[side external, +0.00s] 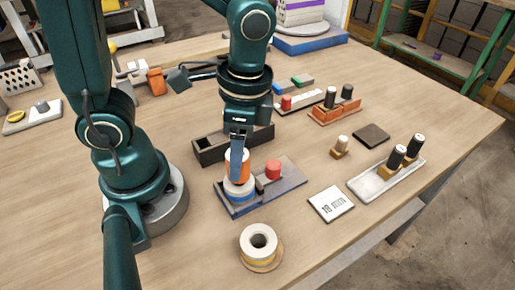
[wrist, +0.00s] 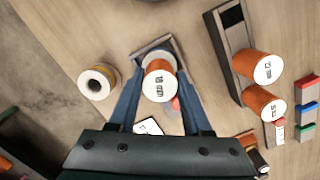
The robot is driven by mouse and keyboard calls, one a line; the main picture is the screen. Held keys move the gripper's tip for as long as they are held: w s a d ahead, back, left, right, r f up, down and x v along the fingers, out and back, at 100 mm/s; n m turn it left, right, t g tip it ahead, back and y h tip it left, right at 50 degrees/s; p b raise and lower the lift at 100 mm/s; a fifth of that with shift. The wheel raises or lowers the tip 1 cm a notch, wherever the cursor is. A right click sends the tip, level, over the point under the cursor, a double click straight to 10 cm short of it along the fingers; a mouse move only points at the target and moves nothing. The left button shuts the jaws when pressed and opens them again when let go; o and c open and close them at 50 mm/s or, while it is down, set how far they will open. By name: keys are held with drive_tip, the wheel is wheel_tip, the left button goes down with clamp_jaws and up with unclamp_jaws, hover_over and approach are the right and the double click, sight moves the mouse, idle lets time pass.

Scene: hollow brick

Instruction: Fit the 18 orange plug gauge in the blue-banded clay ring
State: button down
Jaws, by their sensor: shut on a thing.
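My gripper (side external: 237,160) is shut on an orange plug gauge (side external: 238,166) with a white end face. In the wrist view the plug (wrist: 160,82) stands between the two blue fingers, its face marked "18 mm". The blue-banded clay ring (side external: 239,189), whitish, sits on the left part of a grey-blue fixture (side external: 290,181). The plug is upright over this ring; I cannot tell whether its lower end is inside the bore. In the wrist view the plug hides most of the ring. A yellow-banded ring (side external: 259,243) stands apart nearer the camera, and shows in the wrist view (wrist: 97,82).
A red cylinder (side external: 273,169) stands on the same fixture. A dark rack (side external: 212,151) lies behind; two other orange plugs (wrist: 258,66) stand in it. An "18 mm" card (side external: 331,203) and a white tray (side external: 372,187) with black-topped pieces lie to the right.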

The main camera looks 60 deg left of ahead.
drive_tip(key=shift+f, duration=0.5)
idle(0.3)
drive_tip(key=shift+c, duration=1.3)
unclamp_jaws()
drive_tip(key=shift+w+d+r, duration=0.1)
drive_tip(key=shift+w+r, duration=0.05)
drive_tip(key=shift+r, duration=1.15)
drive_tip(key=shift+w+d+r, duration=0.1)
drive_tip(key=shift+r, duration=1.2)
